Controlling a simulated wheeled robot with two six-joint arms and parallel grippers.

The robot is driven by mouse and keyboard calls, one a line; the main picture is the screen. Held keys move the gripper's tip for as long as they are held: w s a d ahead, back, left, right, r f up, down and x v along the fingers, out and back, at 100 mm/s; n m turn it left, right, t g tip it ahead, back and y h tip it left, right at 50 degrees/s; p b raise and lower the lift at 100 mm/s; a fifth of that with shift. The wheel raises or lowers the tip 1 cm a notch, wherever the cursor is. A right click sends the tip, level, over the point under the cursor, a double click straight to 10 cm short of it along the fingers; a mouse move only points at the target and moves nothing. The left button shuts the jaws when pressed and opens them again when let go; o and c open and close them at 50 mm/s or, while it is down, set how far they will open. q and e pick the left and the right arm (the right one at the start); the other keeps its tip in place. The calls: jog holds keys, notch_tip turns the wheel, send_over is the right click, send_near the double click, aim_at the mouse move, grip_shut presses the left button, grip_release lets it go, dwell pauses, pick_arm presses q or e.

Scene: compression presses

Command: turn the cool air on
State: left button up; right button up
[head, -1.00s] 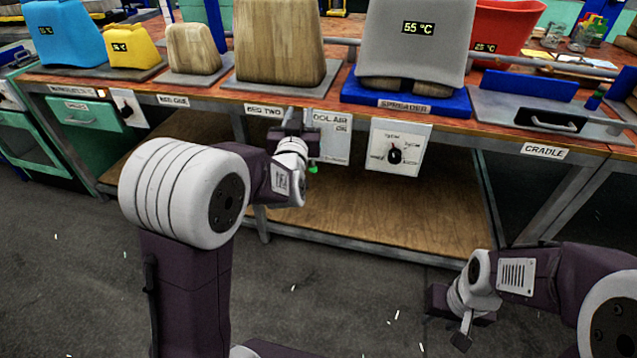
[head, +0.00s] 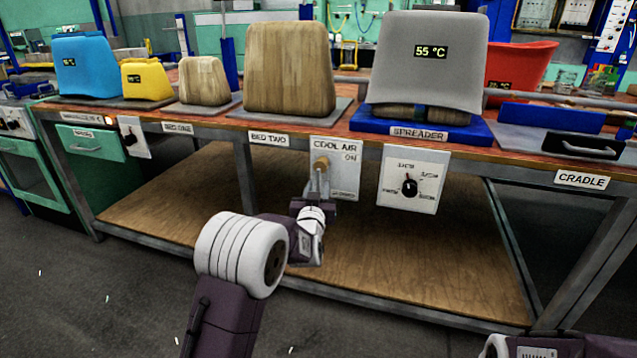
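The cool air panel (head: 345,172) is a pale plate on the front edge of the bench, marked COOL AIR, with ON near its top right. A round tan knob (head: 321,163) shows at its upper left. My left gripper (head: 319,182) is at the panel, with its narrow fingers pointing up just below the knob. I cannot tell whether the fingers touch the knob or how far apart they are. The gripper and wrist hide the panel's lower left part. Only a piece of my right arm shows at the bottom right; its gripper is out of view.
Right of the panel is a plate with a black dial (head: 409,187). A wooden block (head: 291,70) stands above BED TWO. A wooden shelf (head: 400,240) lies below the bench.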

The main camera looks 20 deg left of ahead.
pick_arm(q)
jog(key=shift+w+a+f+b, duration=0.1)
jog(key=shift+w+b, duration=0.1)
jog(key=shift+w, duration=0.4)
jog(key=shift+w+a+f+b, duration=0.1)
jog(key=shift+w+b, duration=0.05)
jog(key=shift+w, duration=0.4)
grip_shut()
dwell(0.5)
